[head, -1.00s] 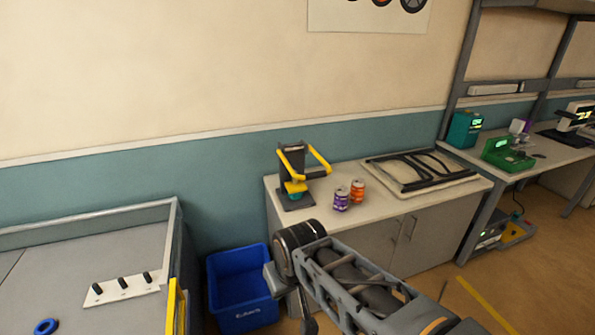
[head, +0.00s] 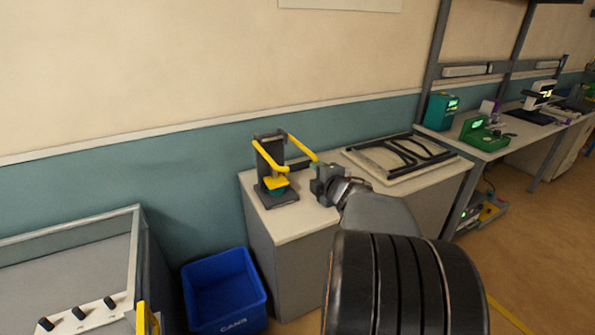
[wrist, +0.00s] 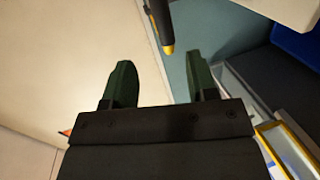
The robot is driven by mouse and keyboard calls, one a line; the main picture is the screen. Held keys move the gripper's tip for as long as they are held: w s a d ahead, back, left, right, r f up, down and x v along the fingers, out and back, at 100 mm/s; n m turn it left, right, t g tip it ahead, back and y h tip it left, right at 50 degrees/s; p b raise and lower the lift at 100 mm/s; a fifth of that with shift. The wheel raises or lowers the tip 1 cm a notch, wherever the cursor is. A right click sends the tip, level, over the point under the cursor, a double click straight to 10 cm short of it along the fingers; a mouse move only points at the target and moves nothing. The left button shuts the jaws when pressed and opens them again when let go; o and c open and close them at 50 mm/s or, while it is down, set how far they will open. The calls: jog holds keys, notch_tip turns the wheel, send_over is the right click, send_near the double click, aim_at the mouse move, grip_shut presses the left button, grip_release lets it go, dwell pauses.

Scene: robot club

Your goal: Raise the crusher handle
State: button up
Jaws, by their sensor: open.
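The can crusher (head: 268,160) stands on the white-topped cabinet, a dark upright frame with a yellow and teal part low at its front. Its yellow handle (head: 302,149) has two arms that slope down from the top toward the front right. My gripper (head: 318,182) is just right of the handle's lower end, with no clear contact visible. In the wrist view my gripper (wrist: 161,82) shows two green fingers spread apart with nothing between them. A dark rod with a yellow tip, apparently the handle's grip (wrist: 161,28), lies beyond the fingertips.
The cabinet top (head: 295,222) also holds a panel with a black frame (head: 405,155). A blue bin (head: 222,292) marked CANS stands on the floor at left. A grey walled table (head: 75,262) is at far left. The two cans are hidden behind my arm.

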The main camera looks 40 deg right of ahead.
aim_at(302, 167)
jog(key=shift+n+y, duration=0.4)
jog(key=shift+n, duration=0.2)
jog(key=x, duration=1.3)
jog(key=shift+w+d+f+b, duration=0.2)
jog(key=shift+w+f+b, duration=0.05)
jog(key=shift+b, duration=0.05)
grip_shut()
